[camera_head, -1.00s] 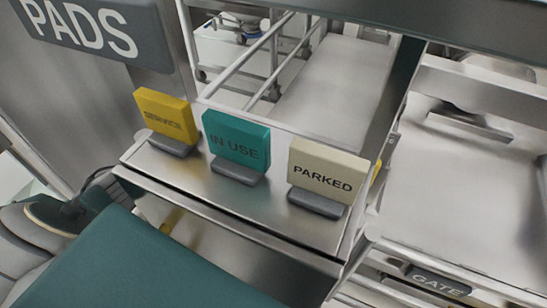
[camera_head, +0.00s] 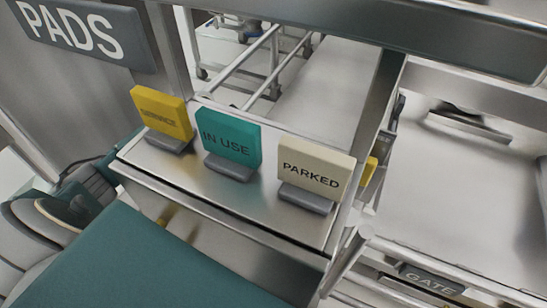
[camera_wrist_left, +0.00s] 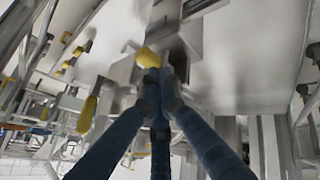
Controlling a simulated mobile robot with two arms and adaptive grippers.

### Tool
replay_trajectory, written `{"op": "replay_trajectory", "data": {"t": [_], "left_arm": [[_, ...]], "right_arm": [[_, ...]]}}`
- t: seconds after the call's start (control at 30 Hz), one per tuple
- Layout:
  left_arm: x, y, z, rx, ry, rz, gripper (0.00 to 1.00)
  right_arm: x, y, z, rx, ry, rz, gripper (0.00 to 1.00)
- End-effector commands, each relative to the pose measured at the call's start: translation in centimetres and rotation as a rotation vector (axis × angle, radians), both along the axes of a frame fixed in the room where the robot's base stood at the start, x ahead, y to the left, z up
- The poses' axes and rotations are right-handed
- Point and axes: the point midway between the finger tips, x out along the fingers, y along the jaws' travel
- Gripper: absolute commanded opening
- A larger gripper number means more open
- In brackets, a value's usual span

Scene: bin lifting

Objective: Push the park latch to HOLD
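In the left wrist view, the fingers of my left gripper (camera_wrist_left: 160,82) come together, with their tips closed just below a yellow knob (camera_wrist_left: 148,58) on a grey metal part. I cannot tell whether the tips touch it. No HOLD marking is readable, so I cannot tell if this knob is the park latch. Neither gripper shows in the head view.
The metal shelf (camera_head: 210,190) also carries a teal IN USE placard (camera_head: 231,143) and a yellow placard (camera_head: 161,112). A PADS sign (camera_head: 78,35) hangs at upper left. A GATE label (camera_head: 432,279) is on the rail at lower right. Another yellow handle (camera_wrist_left: 87,114) shows in the wrist view.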

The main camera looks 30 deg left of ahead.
Motion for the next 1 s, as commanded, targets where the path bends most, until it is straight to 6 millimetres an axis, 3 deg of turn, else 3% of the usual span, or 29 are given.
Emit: {"op": "replay_trajectory", "data": {"t": [0.3,1.0], "left_arm": [[-1.9,2.2,3.7,0.001,0.001,0.000,0.00],[-1.9,2.7,4.5,0.006,-0.003,0.006,0.00]], "right_arm": [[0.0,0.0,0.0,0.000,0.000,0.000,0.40],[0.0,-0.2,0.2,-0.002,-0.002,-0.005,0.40]]}}
